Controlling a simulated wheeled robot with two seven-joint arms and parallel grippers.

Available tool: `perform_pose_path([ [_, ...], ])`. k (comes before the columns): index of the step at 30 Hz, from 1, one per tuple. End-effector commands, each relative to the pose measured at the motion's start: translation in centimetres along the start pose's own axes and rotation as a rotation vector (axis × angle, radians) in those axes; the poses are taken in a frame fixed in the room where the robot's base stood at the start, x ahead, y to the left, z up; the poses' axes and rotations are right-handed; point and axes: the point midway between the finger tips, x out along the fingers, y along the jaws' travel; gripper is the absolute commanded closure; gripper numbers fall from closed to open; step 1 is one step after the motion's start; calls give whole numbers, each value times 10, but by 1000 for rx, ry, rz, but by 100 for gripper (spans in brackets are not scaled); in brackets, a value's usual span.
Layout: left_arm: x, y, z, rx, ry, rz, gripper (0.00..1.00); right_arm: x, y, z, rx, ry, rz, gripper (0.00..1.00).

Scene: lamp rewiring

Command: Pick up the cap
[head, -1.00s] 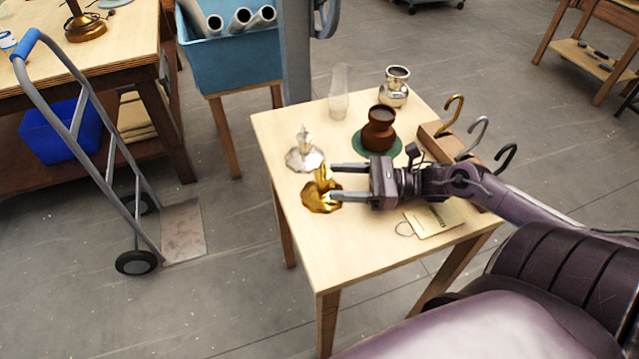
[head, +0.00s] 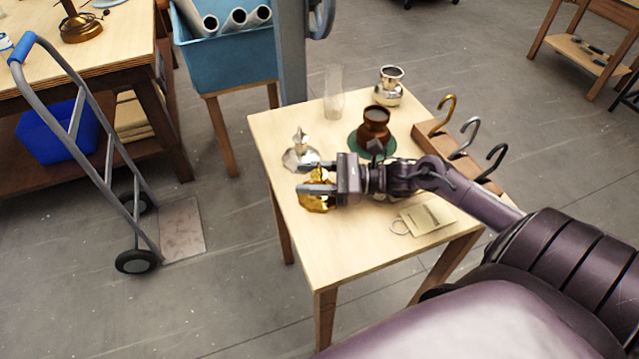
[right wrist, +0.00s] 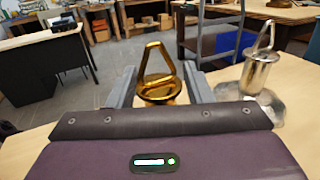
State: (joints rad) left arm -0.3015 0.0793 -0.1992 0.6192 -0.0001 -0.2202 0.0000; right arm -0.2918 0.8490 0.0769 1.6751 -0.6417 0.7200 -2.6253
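A shiny brass cap (head: 314,203) with a loop on top stands on the small wooden table (head: 350,245), near its left edge. My right gripper (head: 305,181) is level and comes in from the right, with a finger on either side of the cap. The cap's lower part is hidden there behind my gripper body. My left gripper is not in view.
A silver cap-like piece (head: 300,155) stands close behind the brass cap. A clear glass tube (head: 334,95), a silver pot (head: 389,88), a brown vessel (head: 374,128) on a green disc, a hook rack (head: 430,142) and a paper tag (head: 427,218) share the table. The front is clear.

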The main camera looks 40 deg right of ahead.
Motion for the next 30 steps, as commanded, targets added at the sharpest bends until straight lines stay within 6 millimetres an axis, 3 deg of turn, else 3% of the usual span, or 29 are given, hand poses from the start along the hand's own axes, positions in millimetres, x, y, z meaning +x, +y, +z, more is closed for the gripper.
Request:
perform_pose_path([
  [1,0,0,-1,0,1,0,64,0,0,0,0,0,0,61],
  [9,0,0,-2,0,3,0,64,0,0,1,-1,-1,0,93],
  [21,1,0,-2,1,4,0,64,0,0,11,-2,-1,1,93],
  [26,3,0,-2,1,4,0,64,0,0,39,-7,-1,2,93],
  [30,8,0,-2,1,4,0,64,0,1,78,-7,0,4,93],
])
